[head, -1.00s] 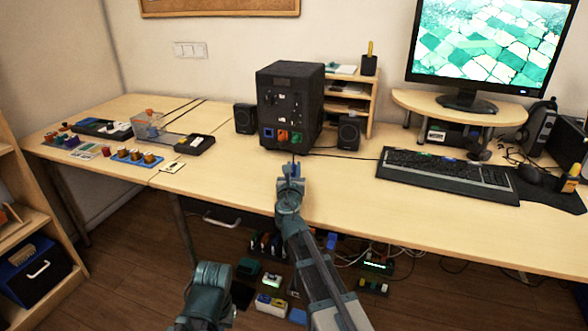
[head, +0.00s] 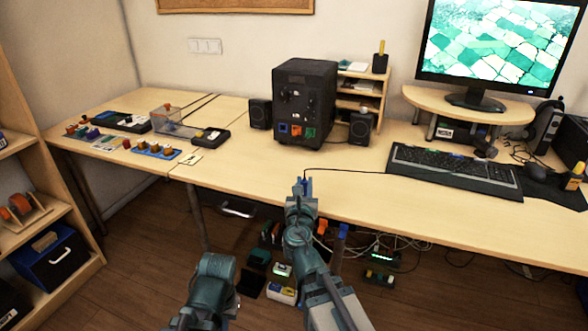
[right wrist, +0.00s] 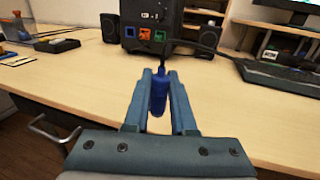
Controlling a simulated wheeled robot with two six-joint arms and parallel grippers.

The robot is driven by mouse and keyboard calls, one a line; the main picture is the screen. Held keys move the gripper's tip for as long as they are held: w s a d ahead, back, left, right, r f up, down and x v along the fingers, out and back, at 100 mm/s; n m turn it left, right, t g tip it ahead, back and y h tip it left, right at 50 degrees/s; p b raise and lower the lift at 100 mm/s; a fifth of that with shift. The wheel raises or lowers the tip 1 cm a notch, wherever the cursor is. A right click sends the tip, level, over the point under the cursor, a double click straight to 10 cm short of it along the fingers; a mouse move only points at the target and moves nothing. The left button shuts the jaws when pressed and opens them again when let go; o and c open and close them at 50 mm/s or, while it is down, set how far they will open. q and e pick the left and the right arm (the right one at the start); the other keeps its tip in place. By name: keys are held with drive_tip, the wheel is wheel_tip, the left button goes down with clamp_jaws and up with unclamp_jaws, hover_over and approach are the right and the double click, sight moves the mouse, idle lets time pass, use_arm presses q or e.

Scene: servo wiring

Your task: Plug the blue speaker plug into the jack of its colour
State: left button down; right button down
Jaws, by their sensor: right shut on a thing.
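The blue plug (right wrist: 158,92) is held upright between the two fingers of my right gripper (right wrist: 159,84), which is shut on it. In the head view, the right gripper (head: 304,188) is at the front edge of the table, in front of the black box. The plug is apart from the box. The blue jack (head: 283,128) is the leftmost of three coloured jacks low on the box front. It also shows in the right wrist view (right wrist: 129,30), ahead and left of the plug. My left arm shows at the lower left, but its gripper is not in view.
The black box (head: 322,90) also bears an orange jack (head: 296,130) and a green jack (head: 309,132). Small speakers (head: 260,114) (head: 360,128) flank it. A thin black cable runs right towards the keyboard (head: 455,172). The tabletop between gripper and box is mostly clear.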

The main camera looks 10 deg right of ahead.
wheel_tip(320, 180, up, 27)
drive_tip(key=p, duration=2.6)
drive_tip(key=shift+f, duration=0.2)
drive_tip(key=shift+w, duration=0.1)
